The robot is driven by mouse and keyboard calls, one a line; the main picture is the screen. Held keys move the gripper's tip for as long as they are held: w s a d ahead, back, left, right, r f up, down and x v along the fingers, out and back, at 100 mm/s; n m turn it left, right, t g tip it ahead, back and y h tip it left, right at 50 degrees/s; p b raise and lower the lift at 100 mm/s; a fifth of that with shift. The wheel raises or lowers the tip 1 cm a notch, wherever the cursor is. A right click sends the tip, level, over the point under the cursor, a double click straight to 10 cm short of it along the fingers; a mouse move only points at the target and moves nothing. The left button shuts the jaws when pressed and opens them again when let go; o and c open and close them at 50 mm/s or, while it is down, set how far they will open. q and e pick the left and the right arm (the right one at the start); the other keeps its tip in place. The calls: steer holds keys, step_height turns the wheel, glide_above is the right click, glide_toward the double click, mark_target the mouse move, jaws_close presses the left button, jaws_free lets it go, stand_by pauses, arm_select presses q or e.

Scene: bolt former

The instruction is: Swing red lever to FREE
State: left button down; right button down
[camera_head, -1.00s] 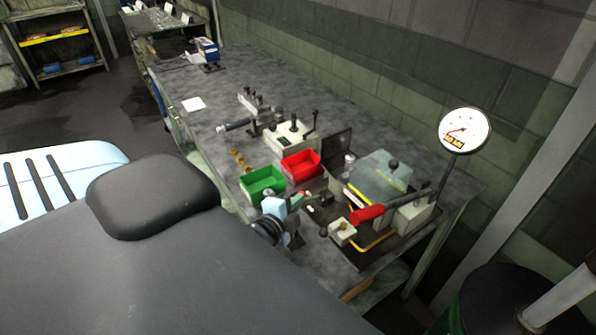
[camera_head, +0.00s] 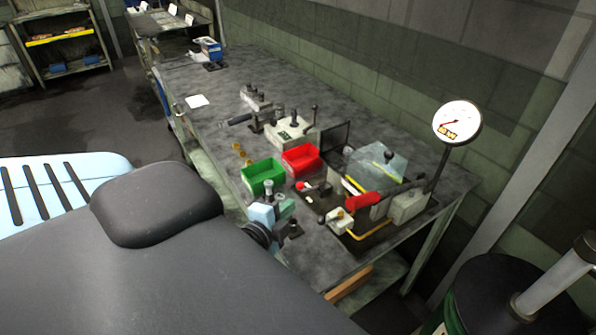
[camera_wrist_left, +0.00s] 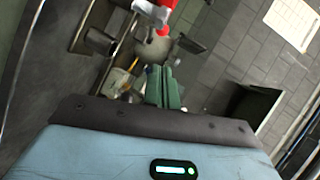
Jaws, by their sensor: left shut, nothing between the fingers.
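The red lever (camera_head: 363,201) is a red grip on a dark bar by a grey block at the right end of the bench. No FREE label is readable. My left gripper (camera_head: 287,206), with teal fingers, is left of the red grip and apart from it, near the front edge. It is shut and empty; its closed fingers also show in the left wrist view (camera_wrist_left: 165,86). In that view red and white parts lie beyond the fingertips; I cannot tell which is the lever. My right gripper is not in view.
A green bin (camera_head: 263,177) and a red bin (camera_head: 301,158) stand behind my left gripper. The bench's far left part is mostly clear.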

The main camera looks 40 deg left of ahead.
arm_select(q)
steer(key=shift+a+b+v, duration=0.1)
steer(key=shift+b+v, duration=0.1)
steer(key=shift+v, duration=1.15)
steer(key=shift+a+b+v, duration=0.15)
steer(key=shift+v, duration=1.15)
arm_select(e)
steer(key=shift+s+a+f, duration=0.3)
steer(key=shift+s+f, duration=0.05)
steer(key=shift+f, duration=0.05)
arm_select(q)
steer(key=shift+s, duration=0.1)
